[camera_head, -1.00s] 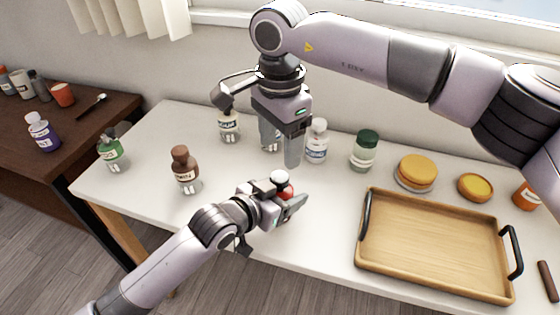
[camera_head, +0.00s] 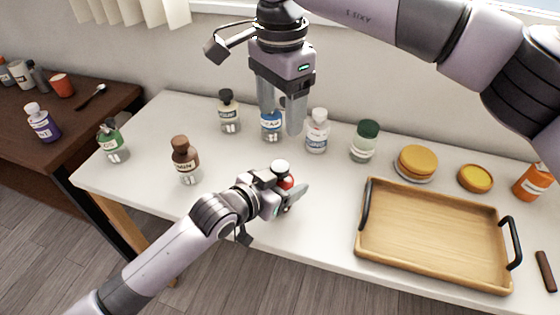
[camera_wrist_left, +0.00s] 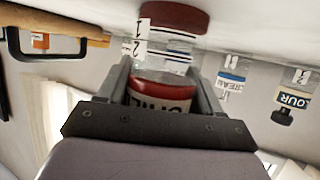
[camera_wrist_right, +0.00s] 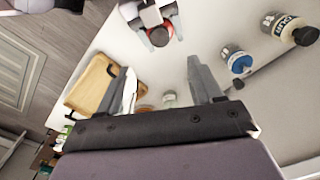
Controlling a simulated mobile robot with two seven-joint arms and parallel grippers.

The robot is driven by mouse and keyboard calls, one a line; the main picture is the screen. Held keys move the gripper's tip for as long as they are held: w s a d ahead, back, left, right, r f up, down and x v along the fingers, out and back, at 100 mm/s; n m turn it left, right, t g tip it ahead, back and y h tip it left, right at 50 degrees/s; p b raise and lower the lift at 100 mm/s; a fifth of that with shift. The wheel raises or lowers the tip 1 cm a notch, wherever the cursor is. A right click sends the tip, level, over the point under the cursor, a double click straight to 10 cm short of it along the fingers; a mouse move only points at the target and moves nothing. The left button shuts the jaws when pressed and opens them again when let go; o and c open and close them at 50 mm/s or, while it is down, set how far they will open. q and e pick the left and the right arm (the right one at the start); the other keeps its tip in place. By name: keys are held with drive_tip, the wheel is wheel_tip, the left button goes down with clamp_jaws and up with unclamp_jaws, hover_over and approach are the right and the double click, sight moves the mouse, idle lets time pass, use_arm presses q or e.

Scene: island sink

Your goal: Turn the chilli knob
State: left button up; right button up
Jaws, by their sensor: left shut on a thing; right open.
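My right gripper (camera_head: 280,118) is open and empty, pointing down above and behind the bottle. In the right wrist view its fingers (camera_wrist_right: 160,68) are apart, with the chilli bottle (camera_wrist_right: 159,36) beyond them.
Brown (camera_head: 185,160) and green (camera_head: 112,142) bottles stand left. A wooden tray (camera_head: 435,284) is right.

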sight(280, 166)
wheel_tip(280, 166, down, 12)
drive_tip(key=n, duration=0.3)
drive_tip(key=shift+a, duration=0.1)
idle(0.5)
drive_tip(key=shift+c, duration=0.4)
drive_tip(key=c, duration=1)
